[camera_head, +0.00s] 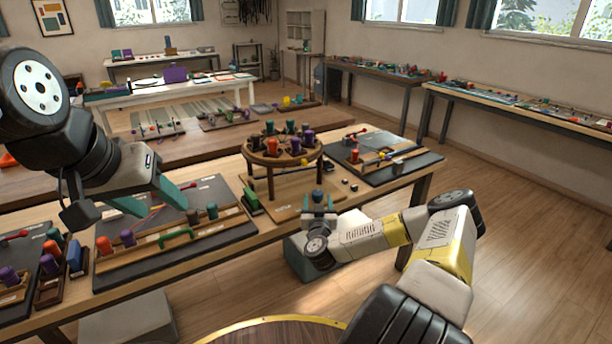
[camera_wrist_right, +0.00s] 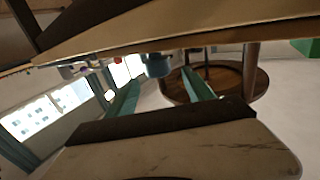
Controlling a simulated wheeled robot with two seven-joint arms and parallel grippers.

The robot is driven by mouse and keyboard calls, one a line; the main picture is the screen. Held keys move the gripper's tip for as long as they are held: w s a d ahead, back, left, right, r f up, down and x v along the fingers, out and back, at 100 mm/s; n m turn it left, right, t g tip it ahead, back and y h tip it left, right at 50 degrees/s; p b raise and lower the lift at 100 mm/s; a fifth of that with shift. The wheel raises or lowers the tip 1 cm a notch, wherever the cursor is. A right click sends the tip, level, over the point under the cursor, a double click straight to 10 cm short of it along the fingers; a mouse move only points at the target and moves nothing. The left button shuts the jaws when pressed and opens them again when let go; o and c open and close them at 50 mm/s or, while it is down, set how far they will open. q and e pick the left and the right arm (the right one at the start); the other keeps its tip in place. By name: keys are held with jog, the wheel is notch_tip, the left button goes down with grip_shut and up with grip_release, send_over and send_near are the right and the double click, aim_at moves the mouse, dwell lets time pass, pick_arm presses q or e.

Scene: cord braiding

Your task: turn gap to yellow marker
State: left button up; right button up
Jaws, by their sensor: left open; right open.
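The round wooden braiding stand (camera_head: 255,152) stands on legs on the table in the head view, with several green, purple, orange and dark bobbins around its top. My right gripper (camera_head: 318,210) is open in front of the stand, low near the table's front edge. A dark blue-grey cylinder (camera_head: 318,196) shows at its fingers; in the right wrist view the cylinder (camera_wrist_right: 157,65) hangs between the open teal fingers. My left gripper (camera_head: 166,210) is open and empty above the board left of the stand.
A dark board (camera_head: 120,277) with bobbins and a green handle (camera_head: 176,237) lies left of the stand. Another board (camera_head: 410,167) with small parts lies to its right. Further tables stand behind.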

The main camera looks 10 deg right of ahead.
jog(key=x, duration=0.8)
jog(key=shift+d, duration=0.1)
grip_shut()
